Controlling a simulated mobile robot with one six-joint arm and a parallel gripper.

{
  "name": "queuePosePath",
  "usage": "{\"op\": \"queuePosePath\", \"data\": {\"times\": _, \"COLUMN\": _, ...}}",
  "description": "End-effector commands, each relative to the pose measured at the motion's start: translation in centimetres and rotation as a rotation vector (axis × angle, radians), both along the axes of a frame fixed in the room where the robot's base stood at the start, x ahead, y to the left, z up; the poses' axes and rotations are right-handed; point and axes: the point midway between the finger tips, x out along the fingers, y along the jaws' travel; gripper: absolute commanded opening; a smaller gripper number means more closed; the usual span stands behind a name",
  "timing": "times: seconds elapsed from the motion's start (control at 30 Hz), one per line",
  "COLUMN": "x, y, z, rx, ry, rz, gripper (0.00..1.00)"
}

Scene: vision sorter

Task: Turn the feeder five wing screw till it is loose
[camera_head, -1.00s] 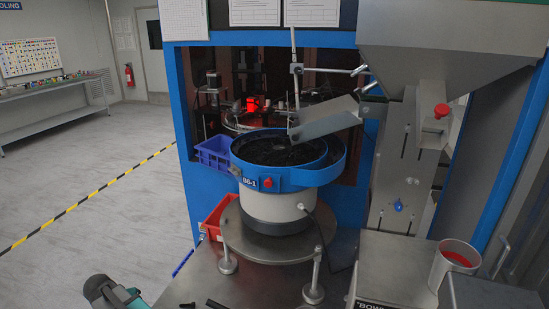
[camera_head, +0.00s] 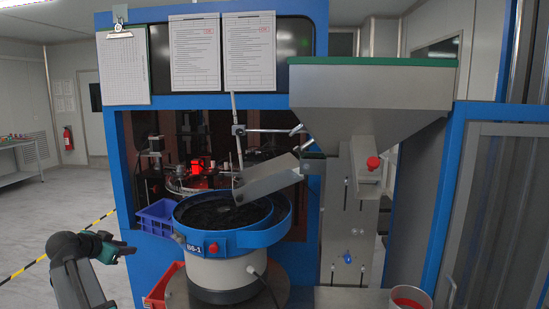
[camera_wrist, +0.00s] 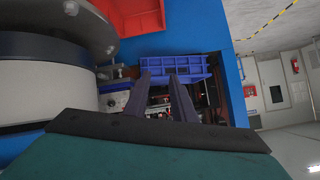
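A bowl feeder (camera_head: 222,270) with a blue rim and a label that looks like B6-1 stands in front of the blue machine. A small blue wing-like screw (camera_head: 347,257) sits low on the grey hopper stand at its right. I cannot tell from any label which part is feeder five. My gripper (camera_head: 132,250) is at the left of the bowl, well apart from that screw. In the wrist view its two dark fingers (camera_wrist: 162,80) stand apart with nothing between them. The feeder's pale drum (camera_wrist: 40,85) shows at the left there.
A red knob (camera_head: 373,163) sits on the hopper (camera_head: 372,90). A sloped metal chute (camera_head: 268,180) hangs over the bowl. A blue crate (camera_head: 156,217) and a red crate (camera_head: 160,287) are near my gripper. A cup with red inside (camera_head: 410,298) stands at lower right.

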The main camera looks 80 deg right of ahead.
Motion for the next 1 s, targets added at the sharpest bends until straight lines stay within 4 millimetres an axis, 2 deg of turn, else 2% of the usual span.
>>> {"op": "queuePosePath", "data": {"times": 0.03, "x": -1.1, "y": -1.3, "z": 2.3, "rx": -0.030, "ry": -0.031, "rz": -0.040, "gripper": 0.23}}
{"op": "queuePosePath", "data": {"times": 0.1, "x": -2.8, "y": -2.9, "z": 5.2, "rx": -0.071, "ry": -0.071, "rz": -0.096, "gripper": 0.23}}
{"op": "queuePosePath", "data": {"times": 0.3, "x": -7.6, "y": -6.1, "z": 13.0, "rx": -0.186, "ry": -0.181, "rz": -0.235, "gripper": 0.23}}
{"op": "queuePosePath", "data": {"times": 0.43, "x": -11.0, "y": -7.6, "z": 17.6, "rx": -0.257, "ry": -0.243, "rz": -0.319, "gripper": 0.23}}
{"op": "queuePosePath", "data": {"times": 0.6, "x": -20.4, "y": -9.8, "z": 21.2, "rx": -0.369, "ry": -0.156, "rz": -0.551, "gripper": 0.23}}
{"op": "queuePosePath", "data": {"times": 0.8, "x": -31.4, "y": -9.9, "z": 26.3, "rx": -0.517, "ry": -0.071, "rz": -0.835, "gripper": 0.23}}
{"op": "queuePosePath", "data": {"times": 0.9, "x": -35.1, "y": -9.2, "z": 28.3, "rx": -0.577, "ry": -0.042, "rz": -0.942, "gripper": 0.23}}
{"op": "queuePosePath", "data": {"times": 1.0, "x": -37.4, "y": -8.4, "z": 29.6, "rx": -0.616, "ry": -0.024, "rz": -1.012, "gripper": 0.23}}
